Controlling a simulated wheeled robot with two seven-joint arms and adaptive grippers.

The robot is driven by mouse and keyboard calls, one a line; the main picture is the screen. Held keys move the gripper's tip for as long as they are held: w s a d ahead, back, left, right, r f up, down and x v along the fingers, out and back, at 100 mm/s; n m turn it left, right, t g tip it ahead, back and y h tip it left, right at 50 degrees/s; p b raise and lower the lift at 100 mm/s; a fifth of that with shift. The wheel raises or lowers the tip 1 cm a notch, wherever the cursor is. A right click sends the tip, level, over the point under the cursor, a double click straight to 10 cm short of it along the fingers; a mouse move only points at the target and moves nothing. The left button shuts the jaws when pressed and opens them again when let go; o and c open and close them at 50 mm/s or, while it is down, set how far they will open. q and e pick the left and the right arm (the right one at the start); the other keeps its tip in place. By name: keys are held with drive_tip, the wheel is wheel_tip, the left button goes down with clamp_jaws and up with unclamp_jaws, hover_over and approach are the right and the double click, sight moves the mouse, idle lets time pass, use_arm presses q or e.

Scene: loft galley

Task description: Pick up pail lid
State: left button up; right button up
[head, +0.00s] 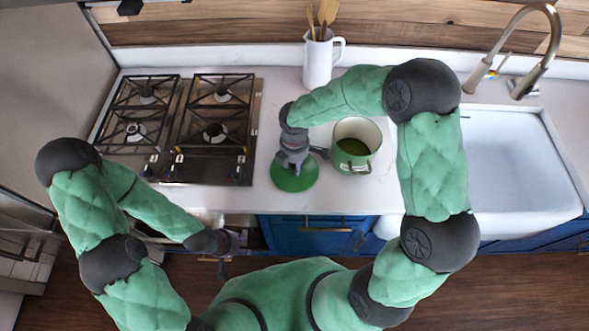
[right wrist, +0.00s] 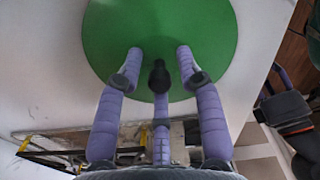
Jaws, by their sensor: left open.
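The pail lid (head: 294,178) is a green disc on the white counter, left of the pail (head: 355,165), a pale green pot with green contents and a handle. In the right wrist view the lid (right wrist: 215,28) fills the top middle, with a dark knob (right wrist: 159,76). My right gripper (head: 294,158) is over the lid, pointing down. In the right wrist view its purple fingers (right wrist: 158,72) are spread around the knob with gaps at both sides; contact with the third finger is unclear. My left gripper (head: 230,252) is open and empty, low before the counter front.
A gas hob (head: 213,130) is left of the lid. A white jug (head: 318,62) with wooden utensils stands behind the pail. A white sink (head: 510,165) with a tall tap (head: 540,60) is at the right. Blue cabinets (head: 310,235) are below the counter.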

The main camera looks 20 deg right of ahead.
clamp_jaws()
drive_tip(key=shift+r, duration=0.1)
